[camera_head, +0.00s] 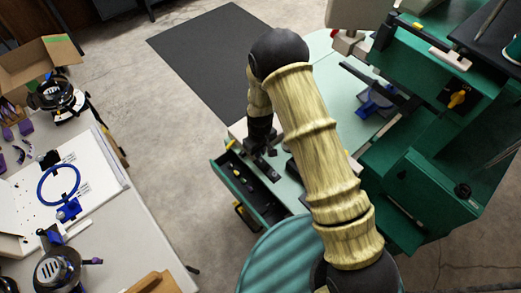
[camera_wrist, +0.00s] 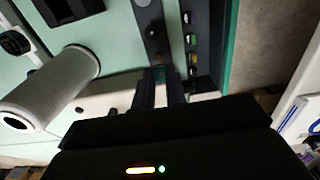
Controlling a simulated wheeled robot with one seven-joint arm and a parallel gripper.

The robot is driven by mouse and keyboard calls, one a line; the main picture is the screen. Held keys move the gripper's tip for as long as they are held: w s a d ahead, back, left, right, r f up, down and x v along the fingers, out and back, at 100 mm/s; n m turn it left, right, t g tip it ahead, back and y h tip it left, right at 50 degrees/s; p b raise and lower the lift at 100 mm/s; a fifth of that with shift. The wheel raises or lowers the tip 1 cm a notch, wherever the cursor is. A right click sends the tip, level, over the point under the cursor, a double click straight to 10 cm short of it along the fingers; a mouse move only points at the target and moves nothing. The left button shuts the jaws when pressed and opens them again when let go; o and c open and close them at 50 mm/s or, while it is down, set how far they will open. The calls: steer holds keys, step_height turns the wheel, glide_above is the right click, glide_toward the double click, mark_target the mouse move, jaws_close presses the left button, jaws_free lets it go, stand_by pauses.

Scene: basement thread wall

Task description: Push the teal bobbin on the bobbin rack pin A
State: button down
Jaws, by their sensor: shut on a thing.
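My gripper (camera_wrist: 160,82) points at the table near its drawer side, its two dark fingers close together. It is shut on a small dark teal piece, taken to be the teal bobbin (camera_wrist: 158,73), mostly hidden by the fingers. Just beyond the fingertips a dark strip (camera_wrist: 151,22) with round knobs lies on the pale green table; it looks like the bobbin rack. I cannot read pin letters or tell whether the bobbin touches a pin. In the head view my gripper (camera_head: 262,146) is small and dark above the table's left edge.
An open drawer (camera_head: 249,193) with several small items lies beside the gripper. A large white spool (camera_wrist: 55,86) lies left in the wrist view. A green machine (camera_head: 425,195) stands right. A white workbench (camera_head: 110,240) is at left, with bare floor between.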

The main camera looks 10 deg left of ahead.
mark_target(260, 160)
steer(key=shift+w+f+b, duration=0.15)
steer(key=shift+f+b, duration=0.95)
steer(key=shift+f, duration=0.8)
steer(key=shift+f, duration=0.2)
steer(key=c, duration=1.4)
jaws_free()
steer(key=shift+o, duration=0.2)
steer(key=shift+r, duration=0.15)
step_height(260, 160, up, 17)
steer(key=b, duration=0.3)
